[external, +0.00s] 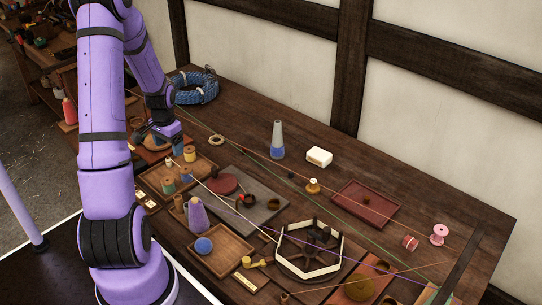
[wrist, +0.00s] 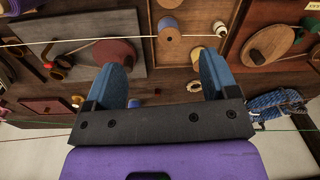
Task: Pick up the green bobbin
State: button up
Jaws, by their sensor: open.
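The green bobbin (external: 168,186) stands near the front of a shallow wooden tray (external: 150,176) on the bench in the external view. Tan bobbins (external: 189,154) share this tray. My gripper (wrist: 162,62) is open and empty, with its two blue fingers wide apart. In the external view it hangs above the back part of the tray, behind the green bobbin. In the wrist view, a tan spool (wrist: 170,46) shows between the fingertips and a blue-ringed spool (wrist: 168,25) lies beyond it. I cannot tell for sure which spool there is the green bobbin.
Right of the tray lies a grey board (external: 262,212) with a red disc. A purple cone (external: 196,215) and a tray with a blue ball (external: 204,245) stand in front. A blue rope coil (external: 195,86) lies at the back. Strings cross the bench near my gripper.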

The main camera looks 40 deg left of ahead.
send_over(167, 180)
jog(key=shift+h, duration=0.3)
jog(key=f, duration=0.6)
jog(key=shift+s+a, duration=0.1)
jog(key=shift+a, duration=0.15)
notch_tip(167, 180, down, 5)
jog(key=shift+d+f, duration=0.15)
jog(key=shift+f, duration=1.25)
jog(key=shift+d+f, duration=0.15)
jog(key=shift+f, duration=1.25)
jog(key=c, duration=1)
